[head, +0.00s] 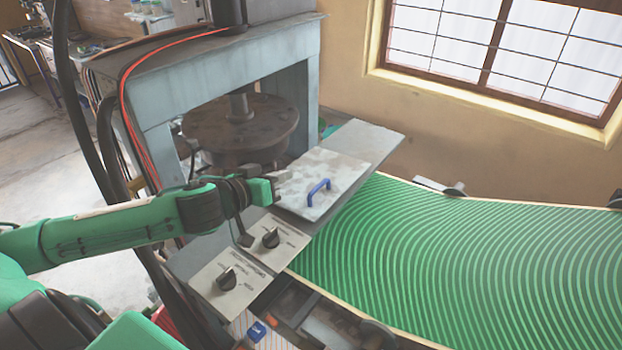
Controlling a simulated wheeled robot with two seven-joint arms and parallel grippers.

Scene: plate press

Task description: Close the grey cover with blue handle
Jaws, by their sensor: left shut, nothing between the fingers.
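The grey cover (297,182) is a worn, mottled metal plate at the middle of the head view. It lies over the long grey panel in front of the press and looks almost flat; I cannot tell whether a gap is left beneath it. Its blue handle (319,190) stands up near its right edge, and nothing is on it. My left gripper (277,183) is shut and empty at the cover's left edge, on the side away from the handle. I cannot tell whether the fingers touch the cover. My right gripper is not in view.
The press frame (165,78) with its round dark plate (241,125) stands behind the cover. Two black knobs sit on a control panel (237,283) below my left gripper. A green ridged sheet (470,250) fills the right. Cables hang at the left.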

